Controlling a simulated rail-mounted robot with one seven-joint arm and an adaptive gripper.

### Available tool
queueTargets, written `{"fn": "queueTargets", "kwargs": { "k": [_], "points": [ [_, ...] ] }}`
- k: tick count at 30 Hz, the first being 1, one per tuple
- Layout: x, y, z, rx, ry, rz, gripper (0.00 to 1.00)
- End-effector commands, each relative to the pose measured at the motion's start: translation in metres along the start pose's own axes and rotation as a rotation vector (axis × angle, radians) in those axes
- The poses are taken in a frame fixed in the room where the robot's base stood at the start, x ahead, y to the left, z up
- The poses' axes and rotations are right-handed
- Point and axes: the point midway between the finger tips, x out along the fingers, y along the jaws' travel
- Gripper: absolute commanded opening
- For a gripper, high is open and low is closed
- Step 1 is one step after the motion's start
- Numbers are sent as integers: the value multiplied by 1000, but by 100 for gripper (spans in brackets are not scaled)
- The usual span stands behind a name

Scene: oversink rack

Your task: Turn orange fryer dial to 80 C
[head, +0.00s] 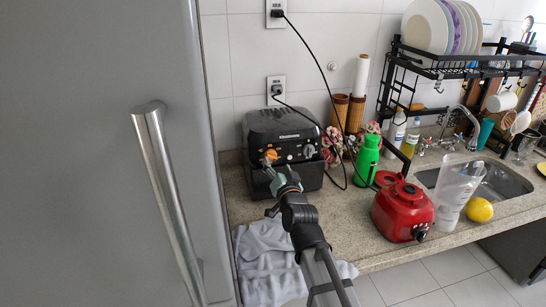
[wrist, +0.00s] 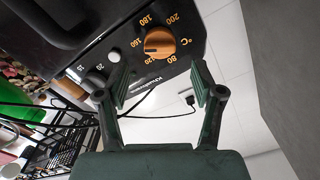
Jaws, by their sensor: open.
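The black air fryer (head: 283,140) stands on the counter against the tiled wall. Its orange dial (head: 270,155) is on the left of the front panel, and it also shows in the wrist view (wrist: 159,42), ringed by orange numbers including 80, 120, 160, 180 and 200. The exact setting of its pointer is hard to tell. My gripper (wrist: 160,88) is open and empty. Its fingertips are just short of the dial, one to each side, apart from it. In the head view my gripper (head: 283,178) is in front of the fryer, just below the dial.
A green bottle (head: 367,160), red blender base (head: 403,207), clear jug (head: 456,190) and yellow fruit (head: 480,210) stand to the right. A grey cloth (head: 265,262) hangs over the counter edge. A fridge door (head: 90,150) is close at left.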

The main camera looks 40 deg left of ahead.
Motion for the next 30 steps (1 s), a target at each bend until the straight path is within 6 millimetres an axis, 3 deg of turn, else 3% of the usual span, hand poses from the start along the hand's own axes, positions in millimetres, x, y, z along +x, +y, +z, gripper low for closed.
{"fn": "queueTargets", "kwargs": {
  "k": [1,3,9,22,23,27,30],
  "points": [
    [14,-1,-1,1,-1,0,67],
    [26,-1,-1,0,-1,0,67],
    [46,0,-1,1,-1,0,67],
    [52,0,0,0,0,0,67],
    [52,0,0,0,0,0,60],
    [52,0,0,0,0,0,10],
    [52,0,0,0,0,0,8]
  ]
}}
